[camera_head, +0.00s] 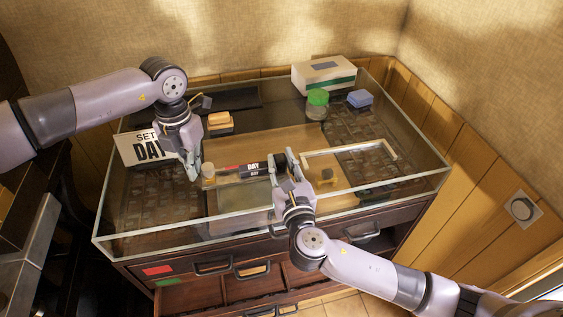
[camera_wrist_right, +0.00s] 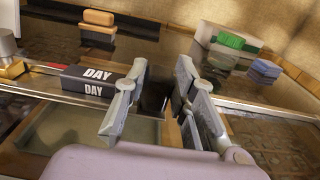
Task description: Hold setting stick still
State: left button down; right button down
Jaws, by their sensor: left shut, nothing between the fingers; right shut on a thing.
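The setting stick (camera_head: 254,169) is a dark bar with white DAY lettering and a red part towards its left end. It lies across the middle of the glass-topped cabinet and also shows in the right wrist view (camera_wrist_right: 92,82). My right gripper (camera_head: 284,163) is at the stick's right end, shut on it, with its fingers (camera_wrist_right: 160,92) either side of a dark part. My left gripper (camera_head: 193,172) is shut and empty, pointing down beside a small metal knob (camera_head: 207,170) left of the stick. A sign reading SET DAY (camera_head: 143,148) stands behind it, partly hidden.
A white and green box (camera_head: 323,74), a green-lidded jar (camera_head: 317,104) and a blue block (camera_head: 360,98) stand at the back right. An orange-topped block (camera_head: 220,121) is at the back left. A pale frame (camera_head: 350,151) lies at right. Drawers are below.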

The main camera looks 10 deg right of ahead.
aim_at(221, 179)
pick_arm(q)
jog(key=shift+d, duration=0.1)
dwell(0.3)
jog(key=shift+w+d, duration=0.1)
jog(key=shift+d, duration=3.35)
pick_arm(e)
jog(key=shift+a, duration=0.2)
pick_arm(q)
jog(key=shift+a, duration=0.2)
jog(key=shift+a, duration=0.4)
pick_arm(e)
jog(key=shift+d, duration=0.1)
pick_arm(q)
jog(key=shift+r, duration=0.1)
pick_arm(e)
jog(key=shift+d, duration=0.15)
pick_arm(q)
notch_tip(221, 179, up, 7)
jog(key=shift+a, duration=0.2)
